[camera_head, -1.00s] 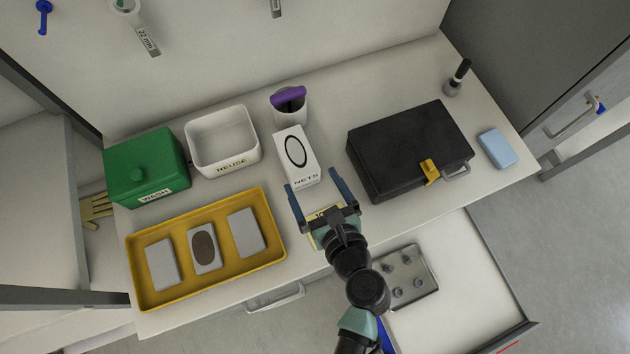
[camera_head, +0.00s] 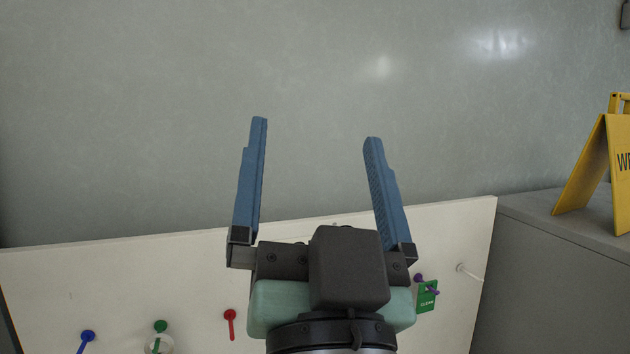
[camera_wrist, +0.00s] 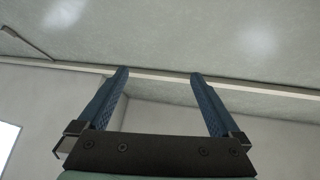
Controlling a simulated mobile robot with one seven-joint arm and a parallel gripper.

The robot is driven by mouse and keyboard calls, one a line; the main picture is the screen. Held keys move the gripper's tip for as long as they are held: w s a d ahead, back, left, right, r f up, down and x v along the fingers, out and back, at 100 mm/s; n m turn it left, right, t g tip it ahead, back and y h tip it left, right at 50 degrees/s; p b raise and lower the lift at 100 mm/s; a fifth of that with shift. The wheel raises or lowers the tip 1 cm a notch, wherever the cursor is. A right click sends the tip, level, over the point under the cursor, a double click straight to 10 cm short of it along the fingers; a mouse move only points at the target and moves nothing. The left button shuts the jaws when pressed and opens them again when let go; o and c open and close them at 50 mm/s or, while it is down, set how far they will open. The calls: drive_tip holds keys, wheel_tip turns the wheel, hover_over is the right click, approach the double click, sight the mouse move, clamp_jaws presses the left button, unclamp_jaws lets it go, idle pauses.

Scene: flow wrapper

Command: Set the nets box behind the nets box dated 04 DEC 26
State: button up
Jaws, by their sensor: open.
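My gripper (camera_head: 315,130) is raised in front of the grey wall in the head view, with its two blue fingers wide apart and nothing between them. In the wrist view, my gripper (camera_wrist: 159,75) is also open and empty, pointing toward the upper wall and ceiling. No nets box shows in either current view, and no date label can be read. The worktop is also out of view now.
A yellow wet-floor sign (camera_head: 595,160) stands on a grey cabinet (camera_head: 570,255) at right. The space around my fingers looks clear.

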drive_tip(key=s+r+n+t+h, duration=0.1)
drive_tip(key=s+r+n+t, duration=0.1)
drive_tip(key=s+r, duration=0.35)
drive_tip(key=w+d+f+m+g+p, duration=0.2)
drive_tip(key=w+f+m+g, duration=0.3)
drive_tip(key=w+f+m, duration=0.55)
wheel_tip(320, 180, down, 21)
drive_tip(key=w+d+m+g+p, duration=0.2)
drive_tip(key=m+g, duration=0.4)
drive_tip(key=s+a+f+m+g+y+p, duration=0.1)
drive_tip(key=s+f+m+g, duration=0.3)
drive_tip(key=f, duration=0.5)
drive_tip(key=s+f+m+g+y+p, duration=0.1)
drive_tip(key=s+f+m, duration=0.4)
drive_tip(key=f+m, duration=0.3)
drive_tip(key=s+a+f+m+g+p, duration=0.1)
drive_tip(key=s+f+m+g, duration=0.3)
drive_tip(key=f, duration=0.6)
drive_tip(key=shift+t, duration=0.7)
drive_tip(key=x, duration=0.7)
drive_tip(key=shift+s+a+f, duration=0.2)
drive_tip(key=shift+s+f, duration=0.1)
drive_tip(key=shift+w+a+f, duration=0.15)
drive_tip(key=shift+w+f, duration=0.05)
drive_tip(key=shift+w, duration=0.15)
drive_tip(key=shift+x, duration=2.15)
drive_tip(key=shift+w+a+r, duration=0.1)
drive_tip(key=shift+w+a, duration=0.05)
